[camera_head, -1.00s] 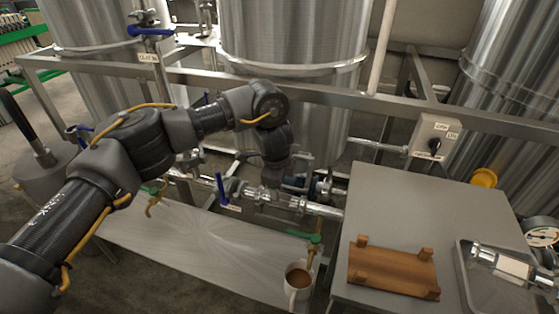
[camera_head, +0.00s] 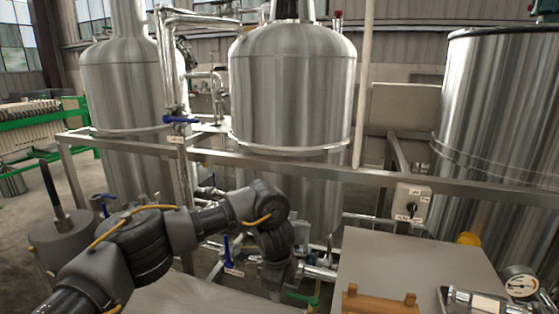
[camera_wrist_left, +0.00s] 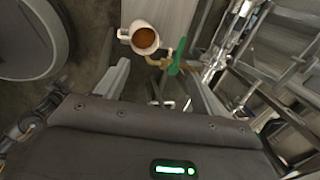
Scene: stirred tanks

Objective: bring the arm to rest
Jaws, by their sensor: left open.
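My left arm (camera_head: 135,250) comes in from the lower left in the head view, bends at a raised joint, and its wrist points down in front of the middle tank's pipework. Its fingers cannot be made out there. In the left wrist view my left gripper (camera_wrist_left: 160,88) is open, its two fingers apart with nothing held between them. Beyond the fingertips a white mug (camera_wrist_left: 128,34) with brown liquid stands beside a brass tap with a green handle (camera_wrist_left: 177,55). The mug is outside the head view. My right gripper is not in view.
Steel tanks (camera_head: 290,90) stand behind a metal frame rail (camera_head: 330,170). A blue-handled valve (camera_head: 228,252) is close to the wrist. At right are a grey table (camera_head: 415,262), a wooden rack (camera_head: 378,304), a gauge (camera_head: 521,283) and a switch box (camera_head: 408,203).

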